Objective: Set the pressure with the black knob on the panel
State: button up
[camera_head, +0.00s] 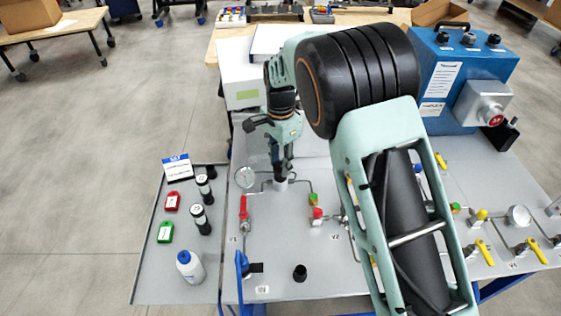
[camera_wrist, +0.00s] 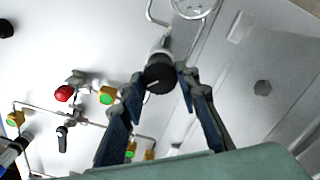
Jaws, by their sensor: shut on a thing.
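The black knob (camera_wrist: 159,76) on the panel shows in the wrist view, round with a white mark on its face. It sits on a light metal body with a thin tube behind it. My gripper (camera_wrist: 161,80) has one finger on each side of the knob and is shut on it. In the head view my gripper (camera_head: 281,166) points down at the grey panel (camera_head: 270,240), above a light metal fitting (camera_head: 281,185). The knob itself is mostly hidden there. A round gauge (camera_head: 245,177) stands left of the gripper; a gauge is cut off in the wrist view (camera_wrist: 195,6).
A red-handled valve (camera_head: 243,207), red and green buttons (camera_head: 317,213) and a black part (camera_head: 300,273) stand near. Yellow-handled valves (camera_head: 485,252) and a blue box (camera_head: 455,85) are right. A side tray (camera_head: 155,265) holds bottles and tags. My arm hides the panel's middle.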

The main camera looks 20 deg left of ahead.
jog(key=shift+w+r+m, duration=0.1)
jog(key=shift+m, duration=0.4)
jog(key=o, duration=1.2)
jog(key=shift+c, duration=0.2)
notch_tip(320, 180, up, 12)
